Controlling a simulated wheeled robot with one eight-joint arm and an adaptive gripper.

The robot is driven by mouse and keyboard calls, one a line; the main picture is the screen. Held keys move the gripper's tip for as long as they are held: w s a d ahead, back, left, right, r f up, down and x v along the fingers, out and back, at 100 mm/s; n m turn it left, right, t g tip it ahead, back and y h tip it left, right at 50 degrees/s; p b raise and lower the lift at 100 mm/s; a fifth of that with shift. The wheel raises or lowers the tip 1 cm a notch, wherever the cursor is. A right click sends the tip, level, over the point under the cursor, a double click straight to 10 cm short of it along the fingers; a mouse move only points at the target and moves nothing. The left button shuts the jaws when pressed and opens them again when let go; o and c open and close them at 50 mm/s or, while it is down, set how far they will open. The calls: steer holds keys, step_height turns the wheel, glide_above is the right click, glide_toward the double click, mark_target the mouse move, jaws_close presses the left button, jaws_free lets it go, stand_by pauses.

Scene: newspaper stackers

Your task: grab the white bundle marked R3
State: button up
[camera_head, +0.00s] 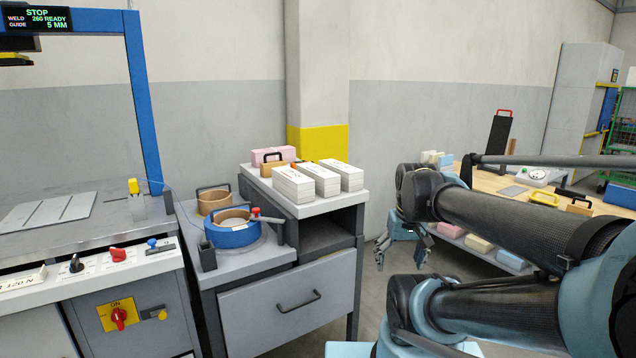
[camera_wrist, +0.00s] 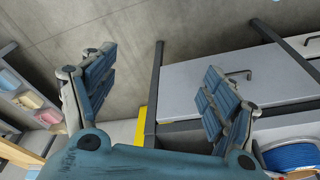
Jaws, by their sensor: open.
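Three white bundles stand in a row on top of the grey cabinet: a left one (camera_head: 293,184), a middle one (camera_head: 320,179) and a right one (camera_head: 342,175). Their top markings are too small to read, so I cannot tell which is R3. My gripper (camera_head: 403,256) hangs to the right of the cabinet, lower than its top and apart from the bundles. In the wrist view my gripper (camera_wrist: 158,82) is open, its blue padded fingers wide apart with nothing between them. No white bundle shows clearly there.
The cabinet top (camera_head: 318,207) also bears pink bundles (camera_head: 272,154) and a tan block with a black handle (camera_head: 275,168). A blue strap coil (camera_head: 231,236) lies on the lower left shelf. A wooden table (camera_head: 485,183) stands at right. Bare floor lies between.

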steer(key=w+a+r+n+y, duration=0.15)
steer(key=w+a+r, duration=0.25)
steer(key=w+r, duration=0.4)
steer(key=w+a+r+n+h, duration=0.1)
steer(key=w+a+r+n, duration=0.15)
steer(key=w+r, duration=0.55)
step_height(320, 180, up, 8)
steer(key=n+t+y, duration=0.1)
steer(key=n+y, duration=0.1)
glide_above(315, 178)
steer(key=w+d, duration=0.2)
steer(key=d, duration=0.1)
steer(key=x, duration=1.6)
steer(key=shift+w+d+f, duration=0.15)
steer(key=shift+f, duration=0.05)
jaws_close()
